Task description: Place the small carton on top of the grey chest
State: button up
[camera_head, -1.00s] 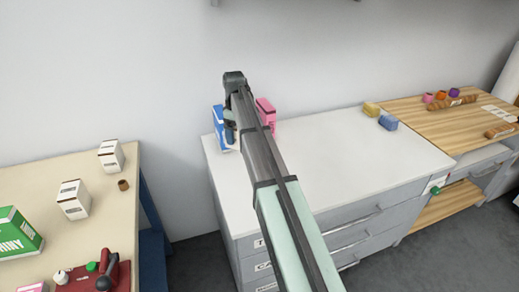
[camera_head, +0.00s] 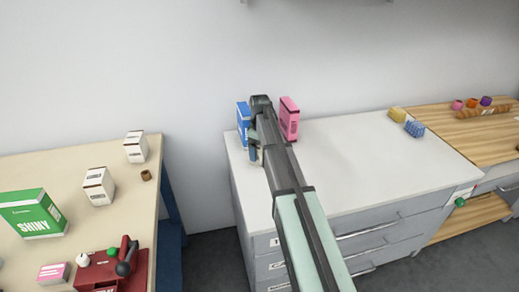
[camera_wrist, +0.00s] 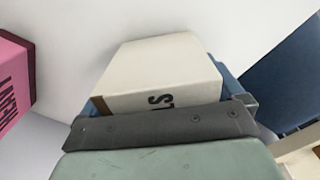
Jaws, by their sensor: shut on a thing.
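My gripper (camera_wrist: 165,115) is shut on a small white carton (camera_wrist: 160,68) with dark lettering. In the wrist view the carton juts out beyond the grey jaw, and part of it is hidden by that jaw. In the head view my gripper (camera_head: 254,148) is over the left end of the grey chest (camera_head: 350,150), whose top is white. My arm hides most of the carton there. I cannot tell whether the carton touches the chest top.
A blue box (camera_head: 243,118) and a pink box (camera_head: 289,118) stand at the chest's back left, close to my gripper. The chest top's middle is clear; a yellow block (camera_head: 397,115) and a blue one (camera_head: 414,129) lie right. A beige table (camera_head: 125,210) stands left across a gap.

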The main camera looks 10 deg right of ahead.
jog(key=shift+f, duration=0.1)
jog(key=o, duration=0.8)
notch_tip(320, 180, up, 12)
jog(key=shift+r, duration=0.15)
